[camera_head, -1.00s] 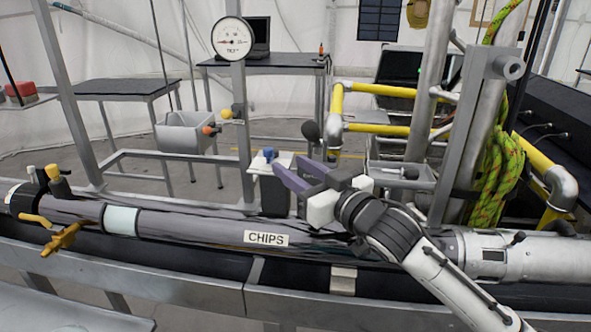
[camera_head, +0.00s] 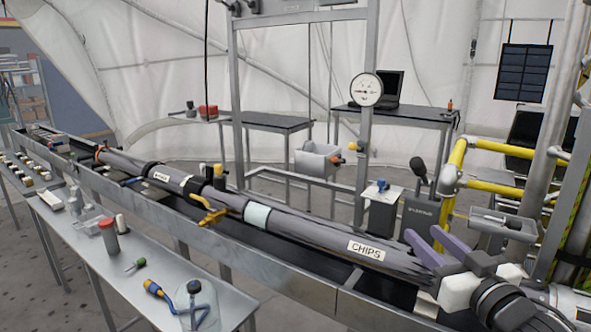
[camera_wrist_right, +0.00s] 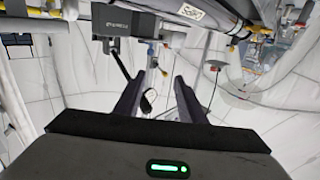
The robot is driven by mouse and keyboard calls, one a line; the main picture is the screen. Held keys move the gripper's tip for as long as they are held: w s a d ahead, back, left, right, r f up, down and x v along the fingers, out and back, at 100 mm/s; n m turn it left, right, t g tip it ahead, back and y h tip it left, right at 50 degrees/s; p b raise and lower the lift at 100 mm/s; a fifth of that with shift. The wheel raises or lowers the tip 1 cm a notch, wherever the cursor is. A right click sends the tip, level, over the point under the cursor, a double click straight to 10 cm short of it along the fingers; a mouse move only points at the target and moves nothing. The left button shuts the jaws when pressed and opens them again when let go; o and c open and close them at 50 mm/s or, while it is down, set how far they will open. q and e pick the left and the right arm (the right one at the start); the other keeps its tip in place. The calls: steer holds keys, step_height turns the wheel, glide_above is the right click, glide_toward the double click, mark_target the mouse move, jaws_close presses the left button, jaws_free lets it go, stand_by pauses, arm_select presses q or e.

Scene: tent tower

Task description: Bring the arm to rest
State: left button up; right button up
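My right gripper (camera_head: 436,246) is at the lower right in the head view, in front of the long grey pipe (camera_head: 310,227) with the "CHIPS" label (camera_head: 368,250). Its two purple fingers are spread apart with nothing between them. The right wrist view shows the same fingers (camera_wrist_right: 158,98) dark, apart and empty. In the head view the white and black wrist hides part of the pipe's right end. Whether the gripper touches the pipe cannot be told. My left gripper is not in view.
A grey box (camera_head: 383,215) and yellow railing (camera_head: 450,185) stand behind the gripper. A round gauge (camera_head: 366,90) is on a post. A metal side table (camera_head: 110,265) at the lower left holds a flask (camera_head: 198,305) and several small items. Grey floor shows at the lower left.

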steer(key=s+a+f+g, duration=0.2)
steer(key=s+f, duration=0.3)
steer(key=f, duration=0.6)
steer(key=s+a+f+g, duration=0.15)
steer(key=s+f, duration=0.35)
steer(key=f, duration=0.5)
steer(key=s+a+f+g, duration=0.25)
steer(key=s+f, duration=0.25)
steer(key=f, duration=0.6)
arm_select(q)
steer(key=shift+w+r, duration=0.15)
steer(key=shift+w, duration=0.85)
arm_select(e)
steer(key=s+a+f+g+h, duration=0.1)
steer(key=s+a+f+g, duration=0.1)
steer(key=s+f, duration=0.8)
steer(key=s+g, duration=0.1)
steer(key=s, duration=0.3)
steer(key=shift+s+f, duration=0.25)
